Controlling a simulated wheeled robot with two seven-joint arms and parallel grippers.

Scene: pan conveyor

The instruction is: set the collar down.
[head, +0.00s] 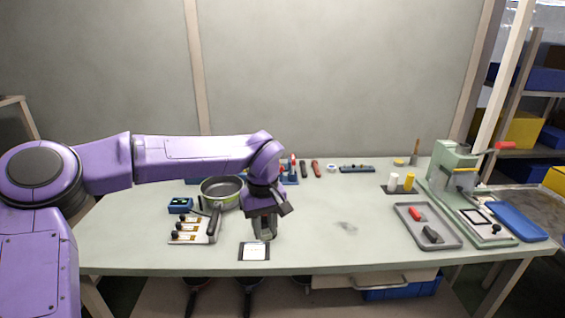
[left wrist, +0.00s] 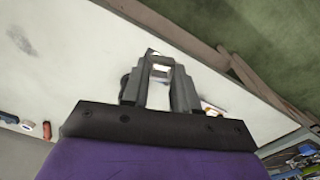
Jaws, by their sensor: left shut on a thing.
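My left gripper (head: 265,234) points down over the front of the table, just above or at a dark mat with a white card (head: 255,252). In the left wrist view its two grey fingers (left wrist: 160,80) are close together and shut on a small pale grey piece, which I take to be the collar (left wrist: 160,70). The fingers hide most of the collar, and its shape is hard to tell. I cannot tell whether it touches the mat. My right gripper is not in view.
A pan (head: 222,193) stands just left of my gripper, behind a pale board with several dark-knobbed pieces (head: 209,231). A grey tray (head: 453,240) with red and dark pieces and a green press (head: 450,168) stand at the right. The middle table is clear.

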